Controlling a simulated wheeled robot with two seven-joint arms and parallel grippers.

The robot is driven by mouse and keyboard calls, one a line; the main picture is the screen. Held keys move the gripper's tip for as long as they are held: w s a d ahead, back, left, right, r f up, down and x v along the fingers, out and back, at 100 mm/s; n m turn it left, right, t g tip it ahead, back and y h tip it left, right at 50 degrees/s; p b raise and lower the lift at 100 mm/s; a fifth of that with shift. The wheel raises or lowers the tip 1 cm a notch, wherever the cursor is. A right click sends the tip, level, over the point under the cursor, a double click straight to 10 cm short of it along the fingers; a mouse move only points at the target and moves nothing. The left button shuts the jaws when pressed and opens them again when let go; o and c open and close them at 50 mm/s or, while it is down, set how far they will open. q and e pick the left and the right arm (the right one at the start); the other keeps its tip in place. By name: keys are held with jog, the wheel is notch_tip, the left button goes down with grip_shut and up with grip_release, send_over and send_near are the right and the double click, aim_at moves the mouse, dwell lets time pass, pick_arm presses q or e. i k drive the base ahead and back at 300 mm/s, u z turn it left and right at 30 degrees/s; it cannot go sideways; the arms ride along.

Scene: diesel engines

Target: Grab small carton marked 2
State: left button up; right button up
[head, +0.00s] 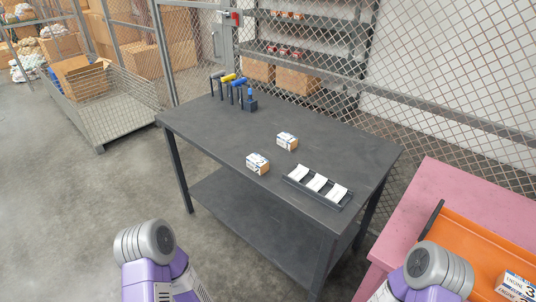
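Two small white and brown cartons stand on the dark grey table (215,130). The nearer carton (258,163) is close to the table's front edge, and the other carton (287,141) is a little behind it to the right. Their printed marks are too small for me to read surely. A third carton (516,287), cut off by the frame at the bottom right, shows a 3 and the word ENGINE. Only links of my two arms show at the bottom. Neither gripper is in view.
A dark rack with white pieces (318,184) lies right of the cartons. Several tools with blue and yellow handles (233,84) stand at the table's back left. A pink bench (460,190) with an orange tray (470,245) is at right. A mesh fence (420,60) runs behind.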

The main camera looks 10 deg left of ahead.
aim_at(256, 162)
jog(key=u, duration=0.45)
jog(key=i, duration=0.8)
jog(key=u, duration=0.6)
